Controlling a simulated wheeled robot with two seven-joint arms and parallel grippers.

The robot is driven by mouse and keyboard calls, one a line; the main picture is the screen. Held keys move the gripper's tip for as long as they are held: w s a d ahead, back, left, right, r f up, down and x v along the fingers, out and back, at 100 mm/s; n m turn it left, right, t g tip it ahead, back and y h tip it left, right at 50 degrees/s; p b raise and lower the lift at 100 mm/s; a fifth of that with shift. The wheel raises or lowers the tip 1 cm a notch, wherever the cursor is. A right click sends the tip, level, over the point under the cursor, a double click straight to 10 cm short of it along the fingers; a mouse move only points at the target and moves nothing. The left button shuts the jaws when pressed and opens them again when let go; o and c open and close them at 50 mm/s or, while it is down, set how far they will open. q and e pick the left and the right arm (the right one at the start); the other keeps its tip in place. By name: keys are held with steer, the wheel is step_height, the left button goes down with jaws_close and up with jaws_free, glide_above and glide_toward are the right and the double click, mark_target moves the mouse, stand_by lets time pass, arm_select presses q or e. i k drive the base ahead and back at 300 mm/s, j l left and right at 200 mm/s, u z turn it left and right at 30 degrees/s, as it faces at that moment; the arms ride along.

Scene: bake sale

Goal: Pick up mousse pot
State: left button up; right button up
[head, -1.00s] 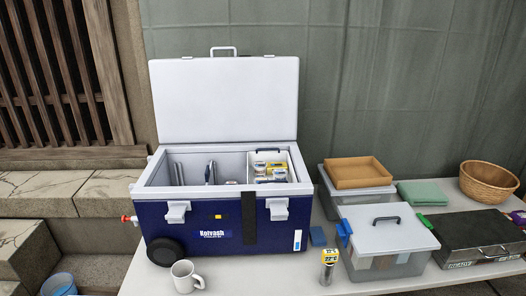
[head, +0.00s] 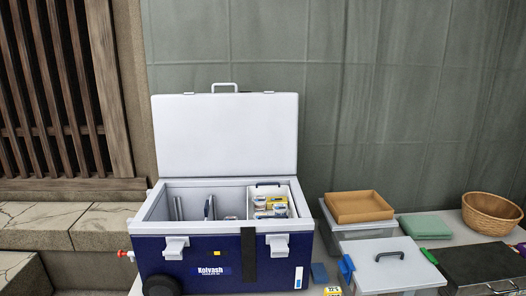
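A blue cooler (head: 215,265) stands on the table with its white lid (head: 225,135) raised. Inside at its right is a white basket (head: 293,203) holding several small containers with white and yellow labels (head: 270,206). They are too small to tell which is a mousse pot, and their lower parts are hidden by the basket and the cooler's wall. Upright dividers (head: 208,207) stand in the cooler's left part. Neither of my grippers is in view.
Right of the cooler are a clear bin with a brown tray (head: 359,206) on top, a lidded clear box (head: 388,268), a green cloth (head: 424,226), a wicker basket (head: 491,213) and a dark case (head: 485,264). A yellow-topped item (head: 333,291) shows at the bottom edge.

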mark_target(259, 202)
steer(key=i+l, duration=0.2)
steer(key=i, duration=0.3)
steer(key=i+l+u, duration=0.1)
steer(key=i, duration=0.4)
steer(key=l, duration=0.1)
